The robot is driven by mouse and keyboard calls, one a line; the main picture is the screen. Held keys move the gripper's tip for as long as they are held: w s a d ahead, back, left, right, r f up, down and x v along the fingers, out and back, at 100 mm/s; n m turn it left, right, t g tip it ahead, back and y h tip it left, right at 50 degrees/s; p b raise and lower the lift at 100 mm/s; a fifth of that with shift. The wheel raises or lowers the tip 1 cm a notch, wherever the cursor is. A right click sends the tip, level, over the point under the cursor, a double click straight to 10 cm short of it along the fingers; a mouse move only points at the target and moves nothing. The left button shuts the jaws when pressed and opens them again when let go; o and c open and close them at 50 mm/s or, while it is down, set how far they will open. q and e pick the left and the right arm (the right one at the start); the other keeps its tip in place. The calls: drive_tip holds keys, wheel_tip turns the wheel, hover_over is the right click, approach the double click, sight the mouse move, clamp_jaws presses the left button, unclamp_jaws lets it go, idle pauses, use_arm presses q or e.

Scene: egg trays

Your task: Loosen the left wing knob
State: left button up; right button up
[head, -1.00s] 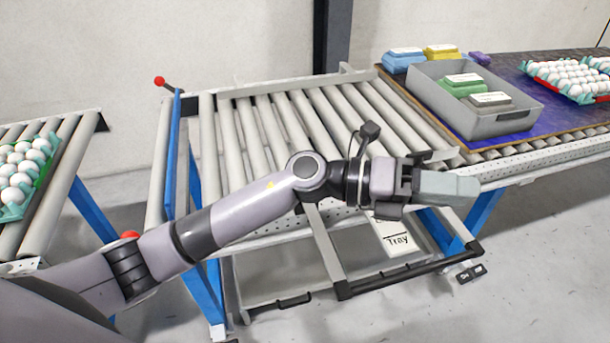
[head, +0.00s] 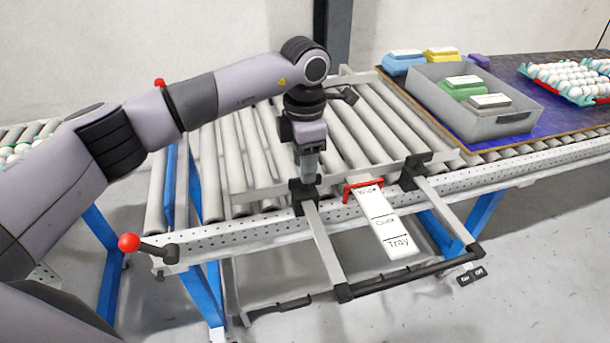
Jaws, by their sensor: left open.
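My left gripper (head: 308,168) points straight down over the left black clamp (head: 304,197) on the conveyor's front rail, and its jaws are open. The fingertips are at the top of this clamp, where they cover the left wing knob, so I cannot make out the knob or whether the fingers touch it. The right black clamp (head: 415,170) stands farther right on the same rail. Grey bars run from both clamps to a black-edged frame in front. My right gripper is not in view.
A labelled strip (head: 390,225) with a red holder (head: 361,187) hangs between the clamps. A lever with a red ball (head: 129,242) sits at the rail's left end. A grey bin (head: 500,121) stands at the right. Egg trays (head: 566,80) lie beyond it.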

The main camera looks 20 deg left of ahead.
sight(305, 186)
use_arm(q)
drive_tip(key=shift+f, duration=2.05)
drive_tip(key=shift+d, duration=0.1)
clamp_jaws()
